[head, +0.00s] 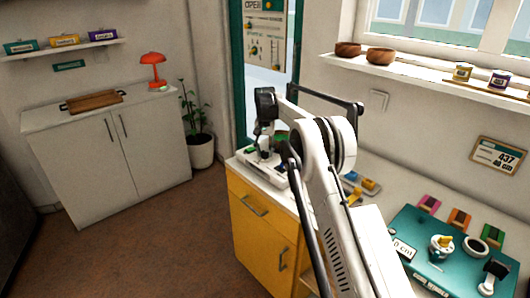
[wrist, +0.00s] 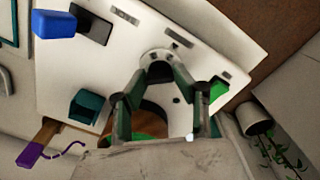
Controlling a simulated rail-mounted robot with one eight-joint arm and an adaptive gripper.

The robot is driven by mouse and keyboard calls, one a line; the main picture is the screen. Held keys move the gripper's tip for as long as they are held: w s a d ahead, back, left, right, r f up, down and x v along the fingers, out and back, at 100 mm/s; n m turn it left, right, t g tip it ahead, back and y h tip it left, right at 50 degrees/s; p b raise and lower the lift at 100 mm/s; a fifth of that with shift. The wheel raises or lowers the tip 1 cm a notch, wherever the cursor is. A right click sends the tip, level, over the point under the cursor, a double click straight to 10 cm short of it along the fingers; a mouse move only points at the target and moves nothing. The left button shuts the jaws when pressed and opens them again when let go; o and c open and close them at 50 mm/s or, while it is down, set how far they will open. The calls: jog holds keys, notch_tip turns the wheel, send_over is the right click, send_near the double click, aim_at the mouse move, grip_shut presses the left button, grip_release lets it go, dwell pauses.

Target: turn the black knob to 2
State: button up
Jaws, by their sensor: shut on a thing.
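In the wrist view the black knob (wrist: 159,71) sits in a pale round collar on a white board (wrist: 230,35). Small dark marks lie on the board around it, too small to read, so I cannot tell where the knob points. My gripper (wrist: 160,83) has its two dark fingers on either side of the knob and is shut on it. In the head view my gripper (head: 265,138) is low over the white board (head: 275,180) on the yellow cabinet. My arm and gripper hide most of the board, and the knob cannot be made out there.
The board also bears a blue block (wrist: 53,24), a teal box (wrist: 88,109) and a green patch (wrist: 217,91). A potted plant (head: 201,150) stands beyond the yellow cabinet (head: 250,225). To the right, a teal board (head: 410,225) holds several small items.

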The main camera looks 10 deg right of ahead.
jog(key=o, duration=1.1)
jog(key=shift+o, duration=0.2)
jog(key=shift+r, duration=0.1)
notch_tip(320, 180, up, 12)
